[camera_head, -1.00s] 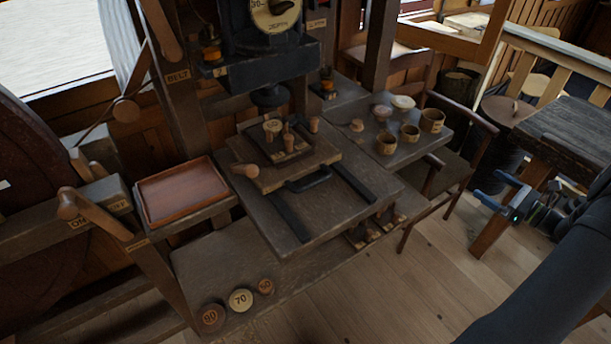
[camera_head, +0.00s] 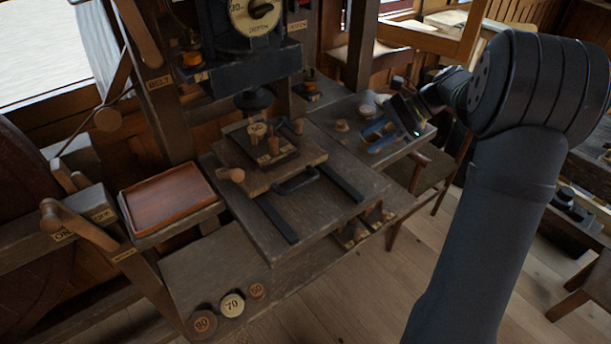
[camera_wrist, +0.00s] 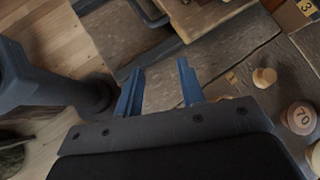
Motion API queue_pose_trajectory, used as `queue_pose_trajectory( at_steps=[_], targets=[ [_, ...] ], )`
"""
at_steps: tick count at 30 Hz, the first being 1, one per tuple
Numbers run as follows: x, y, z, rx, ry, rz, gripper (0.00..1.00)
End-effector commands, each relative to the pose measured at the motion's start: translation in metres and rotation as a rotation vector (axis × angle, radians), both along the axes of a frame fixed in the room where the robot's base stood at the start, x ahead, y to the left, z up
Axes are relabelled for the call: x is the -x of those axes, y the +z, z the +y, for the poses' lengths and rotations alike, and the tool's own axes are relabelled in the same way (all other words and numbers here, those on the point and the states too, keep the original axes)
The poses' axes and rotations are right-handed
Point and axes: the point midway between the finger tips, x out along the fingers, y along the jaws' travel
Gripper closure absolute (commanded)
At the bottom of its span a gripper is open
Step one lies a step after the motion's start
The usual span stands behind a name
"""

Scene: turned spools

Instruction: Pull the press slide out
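The press slide (camera_head: 258,180) is a square wooden board under the press, at the back of two dark rails (camera_head: 335,180). A dark plate with wooden pegs sits on it. A black bar handle (camera_head: 297,183) is at its front edge, and a wooden knob (camera_head: 231,174) is at its left. My gripper (camera_head: 382,134) has blue fingers and is above the right side table, to the right of the handle and apart from it. In the wrist view my gripper (camera_wrist: 160,85) is open with nothing between its fingers. A dark curved bar, possibly the handle, shows at that view's top.
The press head (camera_head: 250,70) hangs above the slide. A reddish tray (camera_head: 166,197) is at left. Numbered discs (camera_head: 232,305) lie on the lower shelf. The side table at right holds a peg (camera_head: 342,126) and pots, partly hidden by my arm. The rails' front is clear.

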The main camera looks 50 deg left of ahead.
Motion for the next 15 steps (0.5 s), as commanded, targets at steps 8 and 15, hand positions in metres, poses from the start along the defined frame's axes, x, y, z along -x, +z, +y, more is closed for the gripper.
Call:
queue_pose_trajectory(
  at_steps=[8,15],
  targets=[
    [0.082,0.058,0.027,0.086,0.283,-0.329,0.64],
    [0.100,0.069,0.031,0.104,0.343,-0.416,0.64]
  ],
)
